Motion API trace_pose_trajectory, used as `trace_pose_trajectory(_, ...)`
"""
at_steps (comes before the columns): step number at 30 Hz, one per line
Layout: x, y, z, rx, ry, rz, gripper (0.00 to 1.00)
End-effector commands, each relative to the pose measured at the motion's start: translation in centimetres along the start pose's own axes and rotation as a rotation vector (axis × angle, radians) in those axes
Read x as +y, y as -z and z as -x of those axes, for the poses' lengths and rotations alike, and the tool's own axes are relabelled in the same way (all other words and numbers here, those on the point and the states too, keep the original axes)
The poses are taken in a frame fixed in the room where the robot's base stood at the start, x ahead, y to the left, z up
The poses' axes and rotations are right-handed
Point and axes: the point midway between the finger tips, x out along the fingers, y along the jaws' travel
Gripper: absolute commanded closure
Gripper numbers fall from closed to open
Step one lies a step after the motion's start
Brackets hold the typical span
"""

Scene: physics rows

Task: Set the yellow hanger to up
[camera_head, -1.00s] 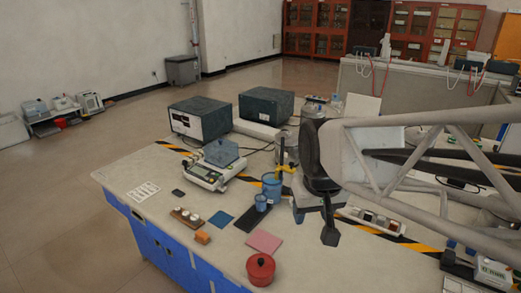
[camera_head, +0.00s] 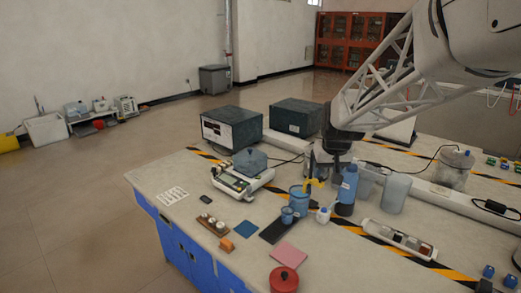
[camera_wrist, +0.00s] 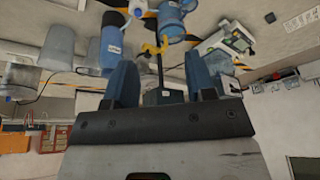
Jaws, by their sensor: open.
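The yellow hanger (camera_head: 316,183) is a small yellow arm on a thin dark post, standing just behind the blue cup on the bench. It also shows in the wrist view (camera_wrist: 155,46), where its post runs down between my finger pads, apart from both as far as I can tell. My gripper (camera_wrist: 162,78) is open and empty in the wrist view. In the head view my dark gripper (camera_head: 341,152) hangs above and right of the hanger, over the blue bottle; its fingertips are hard to make out there.
A blue bottle (camera_head: 347,190) and a small white bottle (camera_head: 323,215) stand right of the hanger. A larger blue cup (camera_head: 298,198) is left of it. A scale (camera_head: 242,180) and dark box devices (camera_head: 232,127) are beyond. A red pot (camera_head: 284,279) is in front.

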Motion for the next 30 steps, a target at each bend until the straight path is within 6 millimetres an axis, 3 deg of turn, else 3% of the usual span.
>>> trace_pose_trajectory(18, 4.7, 12.0, -10.7, 0.043, -0.006, 0.001, 0.5)
trace_pose_trajectory(24, 6.2, 14.7, -13.9, 0.056, -0.01, 0.001, 0.5)
trace_pose_trajectory(30, 6.9, 16.0, -15.5, 0.065, -0.012, 0.003, 0.5)
